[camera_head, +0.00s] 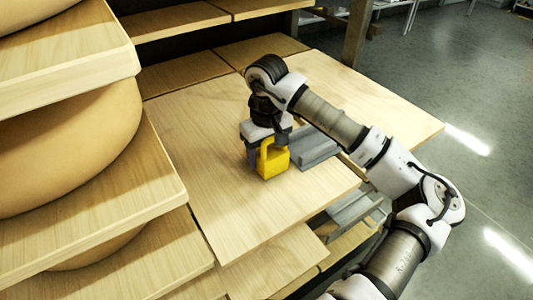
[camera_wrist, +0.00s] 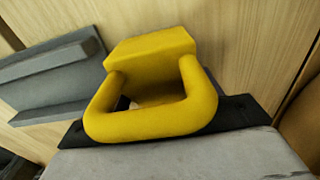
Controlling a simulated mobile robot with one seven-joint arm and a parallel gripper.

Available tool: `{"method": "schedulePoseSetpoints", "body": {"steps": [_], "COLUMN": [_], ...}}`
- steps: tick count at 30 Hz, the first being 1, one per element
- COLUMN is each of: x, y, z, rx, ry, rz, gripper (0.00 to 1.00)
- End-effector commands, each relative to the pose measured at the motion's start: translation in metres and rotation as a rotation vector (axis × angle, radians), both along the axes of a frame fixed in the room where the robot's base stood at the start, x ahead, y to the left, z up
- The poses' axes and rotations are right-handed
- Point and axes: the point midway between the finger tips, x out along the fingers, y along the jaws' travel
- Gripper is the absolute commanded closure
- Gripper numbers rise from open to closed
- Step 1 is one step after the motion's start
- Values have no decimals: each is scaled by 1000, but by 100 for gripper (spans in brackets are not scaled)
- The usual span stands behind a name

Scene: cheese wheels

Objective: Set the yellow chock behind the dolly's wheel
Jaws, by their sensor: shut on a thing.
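The yellow chock (camera_head: 273,161) has a block body and a looped handle. It is at my gripper, low over the pale wooden board in the head view. My gripper (camera_head: 263,148) points down and is shut on the chock. In the wrist view the chock (camera_wrist: 150,52) fills the middle, its handle loop toward the camera. I cannot tell whether its underside touches the board. I cannot make out the dolly or its wheel in either view.
A grey stepped metal piece (camera_head: 316,147) lies on the board (camera_head: 190,145) just right of the chock; it also shows in the wrist view (camera_wrist: 50,78). Large cheese wheels (camera_head: 65,145) on wooden shelves stand at the left. Bare board lies left of the gripper.

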Motion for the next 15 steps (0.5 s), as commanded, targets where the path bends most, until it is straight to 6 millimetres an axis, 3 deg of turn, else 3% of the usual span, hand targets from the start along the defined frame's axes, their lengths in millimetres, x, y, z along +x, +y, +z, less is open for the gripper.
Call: {"method": "schedulePoseSetpoints", "body": {"steps": [13,14,15], "x": [0,0,0], "y": [0,0,0], "z": [-11,-10,-9], "rx": [0,0,-1], "ry": [-1,-1,-1], "rz": [1,1,1], "gripper": [70,34,29]}}
